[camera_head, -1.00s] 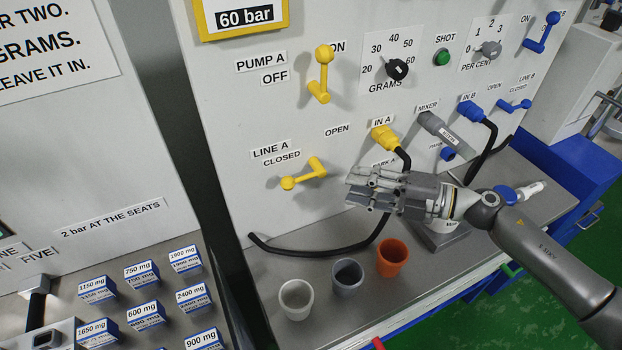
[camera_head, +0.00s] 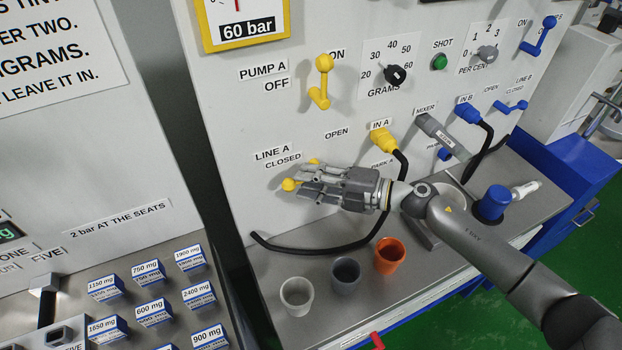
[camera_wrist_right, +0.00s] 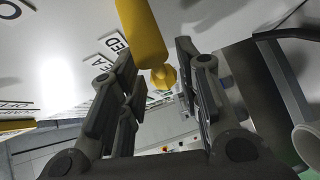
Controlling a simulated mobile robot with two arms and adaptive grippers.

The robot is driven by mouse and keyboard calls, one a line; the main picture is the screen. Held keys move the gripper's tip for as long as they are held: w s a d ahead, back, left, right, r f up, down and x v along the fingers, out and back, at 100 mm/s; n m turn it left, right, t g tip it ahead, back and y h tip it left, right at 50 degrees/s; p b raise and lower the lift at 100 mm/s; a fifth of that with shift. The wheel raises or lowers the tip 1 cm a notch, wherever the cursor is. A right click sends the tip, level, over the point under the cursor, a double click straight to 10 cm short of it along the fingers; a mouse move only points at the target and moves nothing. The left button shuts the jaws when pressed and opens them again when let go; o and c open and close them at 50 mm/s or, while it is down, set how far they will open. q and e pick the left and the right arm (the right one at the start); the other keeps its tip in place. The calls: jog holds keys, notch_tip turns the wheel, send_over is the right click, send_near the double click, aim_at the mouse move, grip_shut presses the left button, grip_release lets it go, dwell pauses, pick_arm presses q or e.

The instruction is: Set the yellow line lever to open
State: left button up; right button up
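The yellow line lever (camera_head: 288,184) is on the panel by the LINE A label, its ball end toward CLOSED. My right gripper (camera_head: 306,184) is in front of it and hides most of its arm. In the right wrist view the yellow lever (camera_wrist_right: 143,32) comes down between the two spread fingers of my gripper (camera_wrist_right: 156,65), its ball end (camera_wrist_right: 163,76) between them. The fingers look open, with gaps at the lever. My left gripper is not in view.
A yellow PUMP A lever (camera_head: 322,80) stands above. The yellow IN A plug (camera_head: 383,141) and its black hose are to the right. White (camera_head: 297,294), grey (camera_head: 346,274) and orange (camera_head: 389,255) cups stand on the ledge below.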

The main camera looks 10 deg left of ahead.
grip_shut()
dwell(0.4)
